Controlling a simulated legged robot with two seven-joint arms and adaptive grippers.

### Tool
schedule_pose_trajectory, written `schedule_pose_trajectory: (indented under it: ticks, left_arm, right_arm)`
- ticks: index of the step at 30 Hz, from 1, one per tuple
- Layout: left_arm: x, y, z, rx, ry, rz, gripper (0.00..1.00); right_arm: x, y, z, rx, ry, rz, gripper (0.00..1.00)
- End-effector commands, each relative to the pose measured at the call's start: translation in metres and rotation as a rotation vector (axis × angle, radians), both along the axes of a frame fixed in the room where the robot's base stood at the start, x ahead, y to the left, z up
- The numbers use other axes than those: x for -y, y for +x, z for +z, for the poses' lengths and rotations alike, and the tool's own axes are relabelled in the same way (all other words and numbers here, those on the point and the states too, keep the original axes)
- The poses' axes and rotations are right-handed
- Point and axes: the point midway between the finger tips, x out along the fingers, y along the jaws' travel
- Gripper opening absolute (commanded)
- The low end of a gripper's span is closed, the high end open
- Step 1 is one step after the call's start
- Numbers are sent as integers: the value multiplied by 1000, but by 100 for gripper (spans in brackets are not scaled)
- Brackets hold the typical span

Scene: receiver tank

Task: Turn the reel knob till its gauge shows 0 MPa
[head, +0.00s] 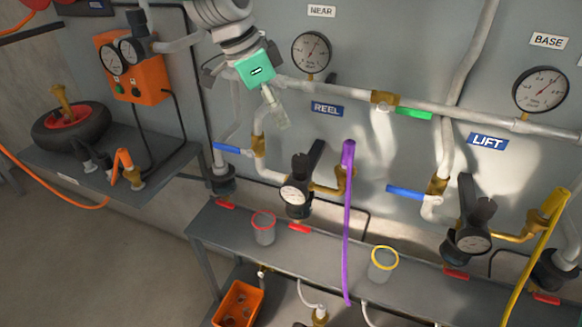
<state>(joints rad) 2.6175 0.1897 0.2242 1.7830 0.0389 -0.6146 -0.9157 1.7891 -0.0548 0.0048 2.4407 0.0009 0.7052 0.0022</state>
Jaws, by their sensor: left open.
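The REEL label (326,109) is on the grey wall panel. Below it is a black regulator with the reel knob (301,163) on top and a small white-faced reel gauge (293,195) at its front. The gauge's needle is too small to read. My left gripper (275,112), with a teal body, comes down from the top, left of the REEL label and above the regulator. It is open, appears empty and is apart from the knob. My right gripper is not in view.
A purple hose (347,220) hangs right of the reel regulator. A blue-handled valve (230,148) sits to its left. A red-rimmed cup (264,229) and a yellow-rimmed cup (383,263) are by the shelf (330,252). The LIFT regulator (472,238) is at right.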

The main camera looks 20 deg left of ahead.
Motion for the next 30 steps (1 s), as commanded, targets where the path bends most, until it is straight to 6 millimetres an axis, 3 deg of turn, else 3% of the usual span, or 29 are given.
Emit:
schedule_pose_trajectory:
  ticks: [5, 18, 24, 30]
  left_arm:
    - [1, 4, -18, -1, -3, -11, 54]
    - [29, 23, -101, -1, -5, -7, 54]
    - [38, 28, -121, 2, -5, -7, 54]
    - [38, 29, -127, 3, -6, -6, 54]
  right_arm:
    - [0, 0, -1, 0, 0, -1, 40]
    - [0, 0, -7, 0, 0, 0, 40]
    - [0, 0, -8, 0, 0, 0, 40]
    - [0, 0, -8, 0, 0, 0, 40]
